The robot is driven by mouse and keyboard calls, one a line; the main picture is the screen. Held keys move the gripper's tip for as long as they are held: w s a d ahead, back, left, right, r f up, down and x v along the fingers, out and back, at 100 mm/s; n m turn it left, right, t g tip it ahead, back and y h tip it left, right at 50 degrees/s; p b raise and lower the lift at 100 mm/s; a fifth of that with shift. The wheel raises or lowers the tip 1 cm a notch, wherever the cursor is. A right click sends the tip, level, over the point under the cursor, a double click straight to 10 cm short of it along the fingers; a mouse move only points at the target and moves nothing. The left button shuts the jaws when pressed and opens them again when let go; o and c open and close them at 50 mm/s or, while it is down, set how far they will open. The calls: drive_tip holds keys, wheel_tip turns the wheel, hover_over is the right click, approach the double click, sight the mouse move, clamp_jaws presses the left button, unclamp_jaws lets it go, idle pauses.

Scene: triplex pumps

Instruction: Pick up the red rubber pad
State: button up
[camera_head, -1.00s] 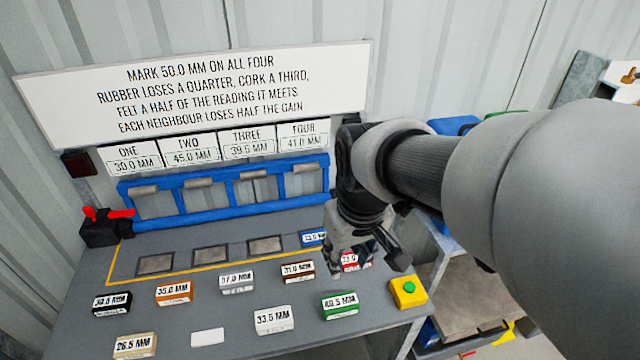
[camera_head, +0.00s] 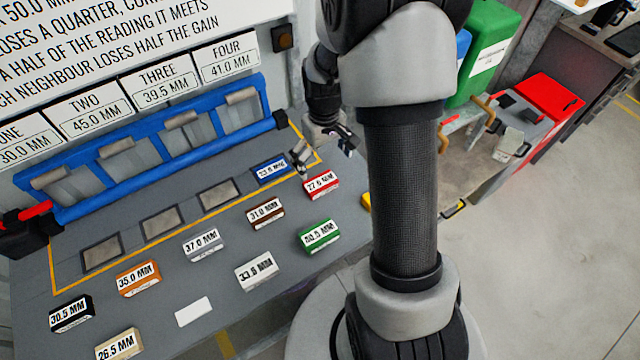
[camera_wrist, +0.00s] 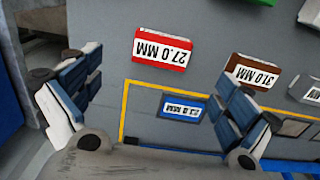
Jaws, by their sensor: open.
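The red rubber pad (camera_head: 321,185) lies flat on the grey bench at its right side, with a white label on top. In the wrist view the red pad (camera_wrist: 161,48) reads 27.0 MM and lies ahead of the fingers, between their lines. My gripper (camera_head: 328,150) hangs above the bench, behind the red pad in the head view. In the wrist view my gripper (camera_wrist: 158,95) is open and empty, its two fingers wide apart. The fingers do not touch the red pad.
A blue pad (camera_head: 271,170) lies close to the red one, inside the yellow outline. A brown pad (camera_head: 265,213) and a green pad (camera_head: 319,236) are also nearby. The blue frame (camera_head: 150,145) stands along the back. A blank white card (camera_head: 193,311) lies at the front.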

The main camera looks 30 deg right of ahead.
sight(321, 182)
drive_tip(key=f+b, duration=0.1)
drive_tip(key=f, duration=0.2)
drive_tip(key=f+b, duration=0.1)
drive_tip(key=f, duration=0.2)
drive_tip(key=f+b, duration=0.1)
drive_tip(key=f, duration=0.2)
drive_tip(key=shift+w+a+f, duration=0.2)
drive_tip(key=shift+w+f, duration=0.05)
drive_tip(key=shift+f, duration=0.1)
drive_tip(key=shift+c, duration=0.5)
drive_tip(key=c, duration=1.1)
drive_tip(key=shift+r, duration=0.2)
